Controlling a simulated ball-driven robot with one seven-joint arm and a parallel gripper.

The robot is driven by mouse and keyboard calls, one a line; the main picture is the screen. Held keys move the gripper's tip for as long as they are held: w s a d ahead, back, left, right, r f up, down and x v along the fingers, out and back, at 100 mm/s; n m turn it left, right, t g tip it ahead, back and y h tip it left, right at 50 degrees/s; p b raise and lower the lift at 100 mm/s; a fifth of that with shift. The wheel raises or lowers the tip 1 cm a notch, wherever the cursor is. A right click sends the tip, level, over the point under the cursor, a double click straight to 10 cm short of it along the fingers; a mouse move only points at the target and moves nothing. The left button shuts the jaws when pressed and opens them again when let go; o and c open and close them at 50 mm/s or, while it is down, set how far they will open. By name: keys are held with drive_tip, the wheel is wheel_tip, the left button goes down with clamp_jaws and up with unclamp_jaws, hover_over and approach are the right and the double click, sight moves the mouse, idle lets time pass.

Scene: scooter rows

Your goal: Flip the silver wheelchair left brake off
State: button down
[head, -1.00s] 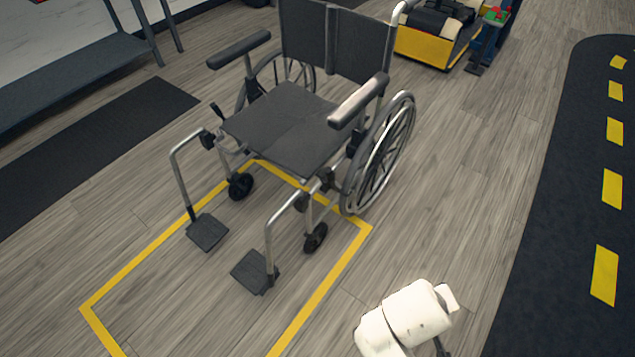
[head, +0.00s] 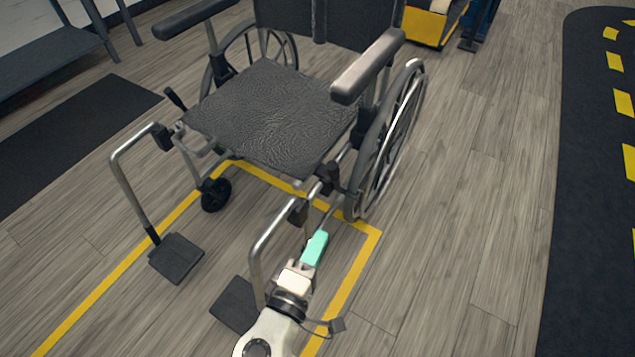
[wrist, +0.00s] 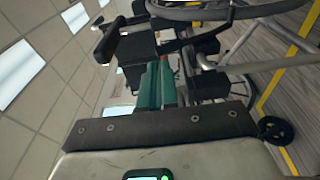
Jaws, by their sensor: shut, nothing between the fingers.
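The silver-framed wheelchair (head: 265,115) with a dark seat faces me in the head view. Its left wheel (head: 388,140) is on the picture's right. A dark fitting (head: 328,178), which looks like the left brake, sits just in front of that wheel below the armrest; its lever position is too small to tell. My gripper (head: 318,238), with green fingers, is shut and empty. It is in front of and below that fitting in the picture, beside the silver footrest tube. In the wrist view my shut green fingers (wrist: 157,82) point toward dark chair parts and frame tubes.
The left footplate (head: 236,303) is close beside my arm, partly hidden. The other footplate (head: 176,258) stands further left. Yellow floor tape (head: 345,293) runs under the chair's front. The wooden floor to the right (head: 470,200) is clear.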

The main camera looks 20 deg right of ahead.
sight(332, 173)
drive_tip(key=shift+w+a+f+n+t+b, duration=0.1)
drive_tip(key=shift+w+a+n+t+b, duration=0.1)
drive_tip(key=shift+w+a+t, duration=0.3)
drive_tip(key=shift+w+a+f+n+t+b, duration=0.1)
drive_tip(key=shift+w+a+n, duration=0.15)
drive_tip(key=shift+a, duration=0.45)
drive_tip(key=b+x, duration=0.3)
drive_tip(key=x, duration=1.1)
drive_tip(key=shift+b, duration=0.35)
drive_tip(key=shift+r, duration=0.1)
